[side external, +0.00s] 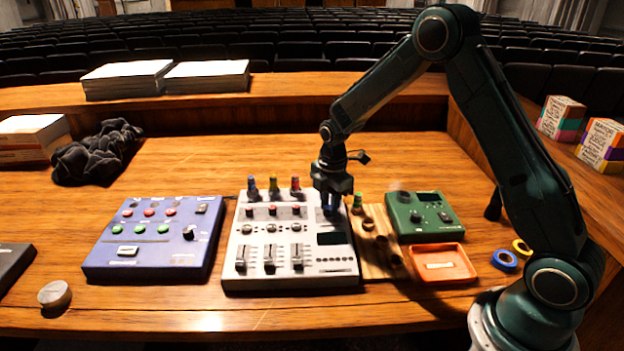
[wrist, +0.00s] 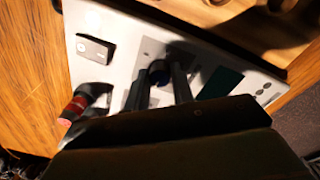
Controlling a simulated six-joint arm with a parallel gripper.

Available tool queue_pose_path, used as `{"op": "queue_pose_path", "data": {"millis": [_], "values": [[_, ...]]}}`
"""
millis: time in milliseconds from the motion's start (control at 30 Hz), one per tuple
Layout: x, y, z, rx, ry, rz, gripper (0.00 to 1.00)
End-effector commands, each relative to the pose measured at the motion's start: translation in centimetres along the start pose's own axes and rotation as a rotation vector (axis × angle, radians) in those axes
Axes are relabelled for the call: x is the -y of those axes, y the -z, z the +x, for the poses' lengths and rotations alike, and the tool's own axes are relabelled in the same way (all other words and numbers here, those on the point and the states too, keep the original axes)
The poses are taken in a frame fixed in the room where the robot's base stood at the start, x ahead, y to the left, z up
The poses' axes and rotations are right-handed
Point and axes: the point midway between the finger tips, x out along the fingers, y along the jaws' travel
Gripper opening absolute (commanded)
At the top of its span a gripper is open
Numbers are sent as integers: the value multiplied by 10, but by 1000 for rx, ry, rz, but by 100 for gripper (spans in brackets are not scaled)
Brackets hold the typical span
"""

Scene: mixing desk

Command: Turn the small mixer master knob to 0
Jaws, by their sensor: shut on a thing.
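The white mixer (side external: 290,275) stands mid-desk, with faders, small knobs and a dark display. My gripper (side external: 331,207) points down over its upper right part, above the display. In the wrist view my gripper's two fingers (wrist: 161,88) are shut around a dark blue knob (wrist: 158,76) on the white panel (wrist: 82,70). The fingers hide much of the knob, and I cannot read its pointer or scale. The display (wrist: 218,83) and a white rocker switch (wrist: 94,47) show beside the fingers.
Coloured plugs (side external: 274,187) stand along the mixer's back edge. A blue box (side external: 150,262) lies left. A wooden rack (side external: 375,268), green box (side external: 424,216) and orange tray (side external: 441,280) lie right. Tape rolls (side external: 504,260) lie near my base. Open desk lies behind.

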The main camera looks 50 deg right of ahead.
Motion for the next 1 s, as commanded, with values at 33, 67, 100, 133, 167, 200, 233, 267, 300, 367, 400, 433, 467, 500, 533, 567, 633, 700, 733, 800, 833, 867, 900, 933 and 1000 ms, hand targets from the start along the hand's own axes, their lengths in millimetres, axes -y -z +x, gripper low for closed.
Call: {"op": "queue_pose_path", "data": {"millis": [33, 67, 100, 133, 167, 200, 233, 267, 300, 367, 400, 433, 467, 500, 533, 567, 633, 700, 733, 800, 833, 867, 900, 933, 1000], "values": [[-1, 0, -2, -3, -4, -46, 2], [-2, 0, -2, -5, -4, -74, 2], [-2, 0, -2, -6, -4, -112, 2], [-2, 0, -2, -8, -4, -140, 2], [-2, 0, -2, -9, -4, -169, 2], [-2, 0, -2, -10, -4, -207, 2], [-2, 0, -2, -12, -5, -235, 2], [-2, 0, -2, -13, -5, -263, 2], [-2, 0, -2, -15, -5, -301, 2], [-2, -1, -2, -17, -5, -358, 2], [-2, -1, -2, -19, -5, -396, 2], [-2, -1, -2, -20, -5, -424, 2], [-2, -1, -2, -22, -5, -453, 2], [-2, -1, -2, -24, -5, -491, 2], [-3, -1, -2, -25, -5, -520, 2], [-3, 0, -2, -27, -5, -548, 2], [-3, 0, -2, -30, -4, -615, 2], [-3, 0, -1, -33, -4, -681, 2], [-3, 0, -1, -34, -4, -709, 2], [-3, 0, -1, -37, -3, -776, 2], [-3, 0, -1, -38, -3, -804, 2], [-3, 0, -1, -40, -3, -831, 2], [-3, 0, -1, -41, -3, -868, 2], [-3, 0, -1, -42, -3, -894, 2], [-4, 0, -2, -45, -4, -953, 2]]}}
